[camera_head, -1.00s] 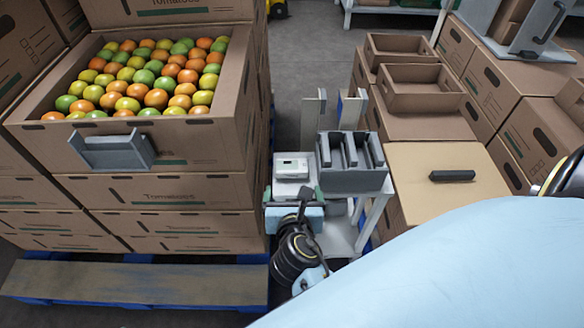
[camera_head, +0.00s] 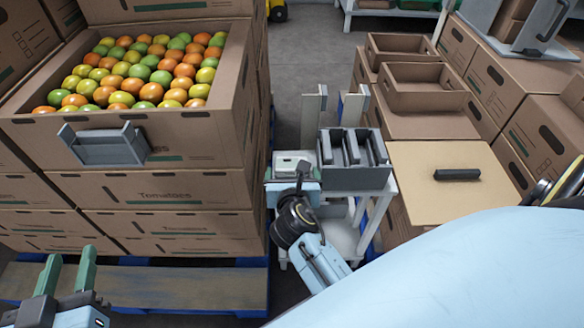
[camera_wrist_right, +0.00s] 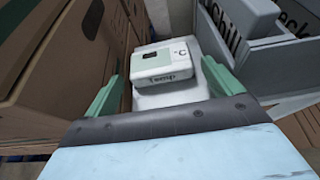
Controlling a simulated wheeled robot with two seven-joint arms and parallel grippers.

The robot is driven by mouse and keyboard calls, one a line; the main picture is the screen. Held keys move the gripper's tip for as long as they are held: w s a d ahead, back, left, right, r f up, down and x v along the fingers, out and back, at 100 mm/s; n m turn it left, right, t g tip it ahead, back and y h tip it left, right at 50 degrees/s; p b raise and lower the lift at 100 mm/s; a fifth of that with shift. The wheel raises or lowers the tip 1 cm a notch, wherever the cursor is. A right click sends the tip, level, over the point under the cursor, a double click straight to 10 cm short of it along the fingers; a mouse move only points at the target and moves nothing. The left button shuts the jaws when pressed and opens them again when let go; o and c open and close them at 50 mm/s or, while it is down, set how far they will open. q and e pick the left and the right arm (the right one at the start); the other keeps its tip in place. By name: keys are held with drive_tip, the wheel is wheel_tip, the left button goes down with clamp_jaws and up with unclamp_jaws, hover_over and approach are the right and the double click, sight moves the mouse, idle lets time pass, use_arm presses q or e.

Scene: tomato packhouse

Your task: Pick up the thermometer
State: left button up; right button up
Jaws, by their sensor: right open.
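The thermometer, a small white box marked °C and "Temp" (camera_wrist_right: 167,63), sits upright on a white block (camera_wrist_right: 172,96) in the right wrist view. In the head view its pale top (camera_head: 292,157) shows beside the grey divided holder; the gripper hides its lower part. My right gripper (camera_head: 294,172) is open at the near side of it. Its green fingers (camera_wrist_right: 162,72) stand left and right of the thermometer, with gaps visible; I cannot tell contact exactly. My left gripper (camera_head: 68,260) is open and empty at the lower left, far from the thermometer.
The grey divided holder (camera_head: 354,178) stands close on the right, with lettering on it. A tall tomato carton (camera_head: 215,145) stacked on others is close on the left. Upright posts (camera_head: 313,115) stand behind.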

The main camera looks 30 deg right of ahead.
sight(292, 168)
drive_tip(key=b+x, duration=0.2)
drive_tip(key=x, duration=0.2)
drive_tip(key=shift+w+d+f, duration=0.15)
drive_tip(key=shift+w+d, duration=0.05)
drive_tip(key=shift+w, duration=0.15)
drive_tip(key=shift+w+d, duration=0.15)
drive_tip(key=shift+w, duration=0.05)
use_arm(q)
wheel_tip(292, 168, up, 9)
drive_tip(key=s+d+t+h, duration=0.1)
drive_tip(key=t+h, duration=0.1)
drive_tip(key=t, duration=0.4)
drive_tip(key=shift+s+r+t, duration=0.2)
drive_tip(key=shift+s+t, duration=0.05)
drive_tip(key=shift+t, duration=0.05)
drive_tip(key=shift+d, duration=0.1)
use_arm(e)
drive_tip(key=c, duration=0.8)
